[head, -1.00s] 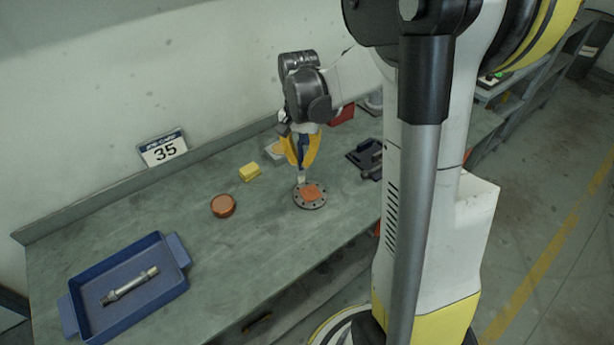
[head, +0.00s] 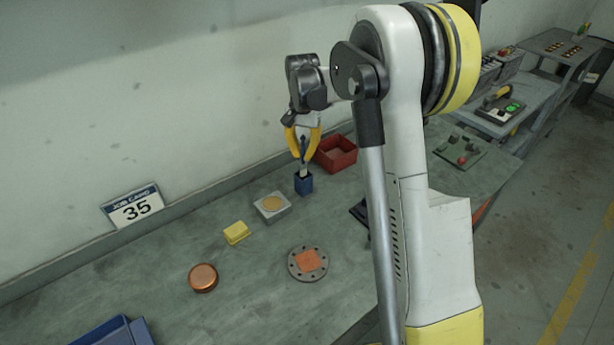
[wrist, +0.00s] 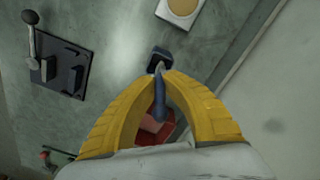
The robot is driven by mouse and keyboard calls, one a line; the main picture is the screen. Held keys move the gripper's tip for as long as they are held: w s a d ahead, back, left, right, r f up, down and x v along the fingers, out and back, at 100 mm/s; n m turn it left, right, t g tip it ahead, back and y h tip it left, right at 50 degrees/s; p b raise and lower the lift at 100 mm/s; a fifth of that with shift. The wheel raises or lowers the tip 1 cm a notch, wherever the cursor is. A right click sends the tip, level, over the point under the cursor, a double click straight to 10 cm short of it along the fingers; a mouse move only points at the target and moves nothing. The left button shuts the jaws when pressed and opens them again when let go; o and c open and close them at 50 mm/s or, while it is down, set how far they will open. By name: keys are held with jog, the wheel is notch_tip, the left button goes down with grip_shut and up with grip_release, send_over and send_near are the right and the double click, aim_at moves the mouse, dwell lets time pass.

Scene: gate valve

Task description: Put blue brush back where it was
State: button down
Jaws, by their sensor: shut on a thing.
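My gripper (head: 303,138) is yellow-fingered and shut on the blue brush (head: 302,148). The brush hangs upright with its pale lower end down, right at the mouth of a small square blue holder (head: 304,185) on the bench. I cannot tell whether the tip is inside the holder or just above it. In the wrist view the brush handle (wrist: 159,98) lies between the fingertips (wrist: 160,80), and the dark holder (wrist: 158,56) shows just beyond them.
A red bin (head: 337,155) stands close behind right of the holder. A grey block with a tan disc (head: 271,207) is at front left. A yellow block (head: 236,232), a copper lid (head: 203,278), a flange with an orange patch (head: 308,263) and a blue tray (head: 115,333) lie farther forward.

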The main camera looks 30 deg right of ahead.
aim_at(303, 164)
jog(key=shift+f+b, duration=0.7)
jog(key=shift+f, duration=2.3)
jog(key=shift+f, duration=0.25)
jog(key=c, duration=1.6)
grip_release()
jog(key=shift+o, duration=0.2)
jog(key=shift+r, duration=0.1)
